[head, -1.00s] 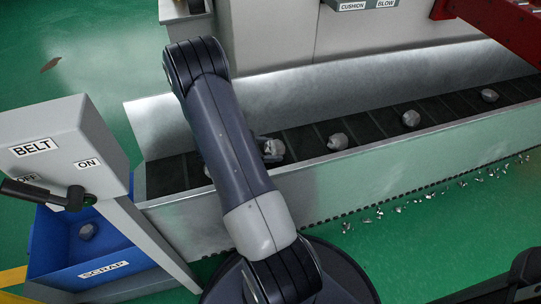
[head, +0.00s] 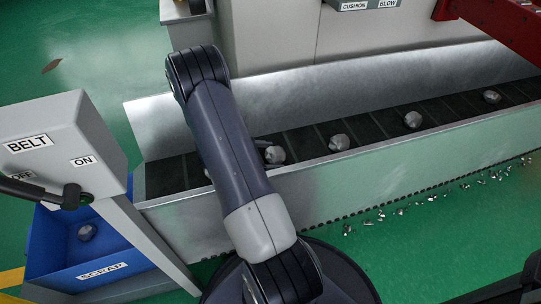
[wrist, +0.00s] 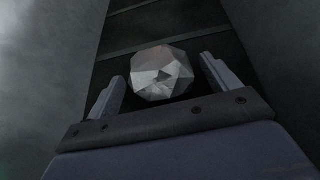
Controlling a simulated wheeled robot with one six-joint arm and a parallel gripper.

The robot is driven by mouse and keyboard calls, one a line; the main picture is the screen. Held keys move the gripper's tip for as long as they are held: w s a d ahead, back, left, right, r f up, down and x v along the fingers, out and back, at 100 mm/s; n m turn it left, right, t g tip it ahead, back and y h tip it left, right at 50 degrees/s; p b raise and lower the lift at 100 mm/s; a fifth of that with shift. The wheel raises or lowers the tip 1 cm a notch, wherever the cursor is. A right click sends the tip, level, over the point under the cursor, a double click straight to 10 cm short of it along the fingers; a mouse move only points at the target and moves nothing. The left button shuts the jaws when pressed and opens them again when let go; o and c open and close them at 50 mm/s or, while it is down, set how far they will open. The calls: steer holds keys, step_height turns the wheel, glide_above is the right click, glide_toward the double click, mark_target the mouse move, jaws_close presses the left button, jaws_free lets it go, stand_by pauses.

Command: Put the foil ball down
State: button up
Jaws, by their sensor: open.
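The foil ball (wrist: 162,73), grey and faceted, sits on the dark belt (wrist: 150,25) between the two fingers of my gripper (wrist: 163,80) in the wrist view. The fingers are open, with a gap showing on each side of the ball. In the head view a foil ball (head: 275,154) shows just right of my forearm, beside a visible part of my gripper (head: 262,144). Most of my gripper is hidden behind my arm there.
More foil balls lie along the belt to the right (head: 339,142). Metal trough walls (head: 400,155) flank the belt. A blue scrap bin (head: 52,262) holding one ball and a belt switch box (head: 65,150) stand at left. Foil scraps litter the green floor.

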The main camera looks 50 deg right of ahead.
steer(key=shift+w+a+r, duration=0.15)
steer(key=shift+a+r, duration=0.1)
steer(key=shift+r, duration=0.1)
steer(key=p+v, duration=0.3)
steer(key=v, duration=0.8)
steer(key=shift+a, duration=0.2)
